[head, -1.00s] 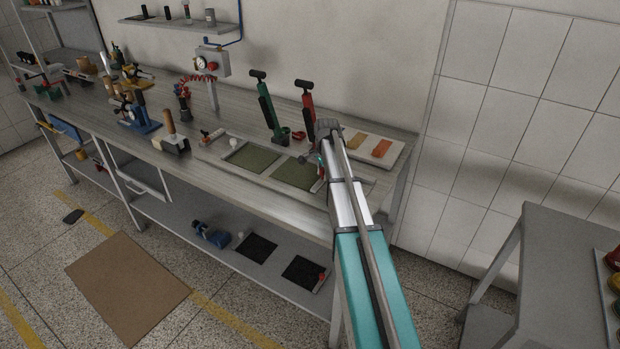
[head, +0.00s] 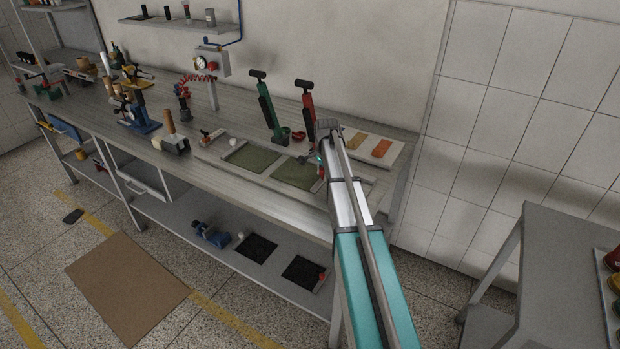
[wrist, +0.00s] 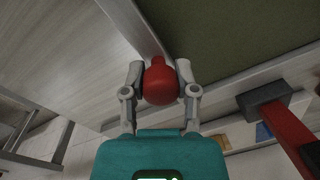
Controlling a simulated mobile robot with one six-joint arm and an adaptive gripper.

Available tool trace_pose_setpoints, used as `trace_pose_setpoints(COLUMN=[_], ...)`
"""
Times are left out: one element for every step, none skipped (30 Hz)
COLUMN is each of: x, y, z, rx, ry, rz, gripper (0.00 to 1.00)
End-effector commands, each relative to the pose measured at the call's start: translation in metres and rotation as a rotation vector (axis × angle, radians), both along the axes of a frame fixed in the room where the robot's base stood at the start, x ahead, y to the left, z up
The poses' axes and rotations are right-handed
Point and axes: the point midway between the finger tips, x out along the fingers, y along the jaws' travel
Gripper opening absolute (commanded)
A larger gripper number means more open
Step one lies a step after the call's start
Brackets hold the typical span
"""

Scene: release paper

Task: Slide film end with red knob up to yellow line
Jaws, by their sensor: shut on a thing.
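The red knob (wrist: 160,84) sits between the fingers of my gripper (wrist: 160,90) in the wrist view, and the fingers are shut on it. The knob's stem meets a pale strip (wrist: 142,28) along the edge of a dark green panel (wrist: 235,35). In the head view, my gripper (head: 319,168) is at the right end of the right green panel (head: 296,173). A second green panel (head: 252,155) lies to its left. The film end is hard to make out, and I cannot pick out the yellow line on the bench.
A green-handled tool (head: 268,108) and a red-handled tool (head: 308,110) stand behind the panels. A white board (head: 372,145) with orange and tan pieces lies to the right. A blue stand (head: 140,112) and other tools crowd the bench's left part.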

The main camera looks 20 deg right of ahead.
Motion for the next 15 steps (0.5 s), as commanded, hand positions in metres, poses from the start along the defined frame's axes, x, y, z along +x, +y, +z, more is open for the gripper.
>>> trace_pose_setpoints(x=[0.0001,0.0001,0.0001,0.0000,0.0000,0.0000,0.0000,0.0000,0.0000,0.0000,0.0000,0.0001,0.0001,0.0000,0.0000], y=[0.0001,0.0001,0.0001,0.0000,0.0000,0.0000,0.0000,0.0000,0.0000,0.0000,0.0000,0.0000,0.0000,0.0000,0.0000], z=[0.0001,0.0001,0.0001,0.0001,0.0001,0.0001,0.0001,0.0001,0.0001,0.0001,0.0001,0.0000,0.0000,0.0000,0.0000], rx=[0.000,0.000,0.000,0.000,0.000,0.000,0.000,0.000,0.000,0.000,0.000,0.000,0.000,0.000,0.000], ry=[0.000,0.000,0.000,0.000,0.000,0.000,0.000,0.000,0.000,0.000,0.000,0.000,0.000,0.000,0.000], rz=[0.000,0.000,0.000,0.000,0.000,0.000,0.000,0.000,0.000,0.000,0.000,0.000,0.000,0.000,0.000], gripper=[0.00,0.00,0.00,0.00,0.00,0.44,0.50,0.55,0.63,0.68,0.74,0.79,0.79,0.79,0.79])
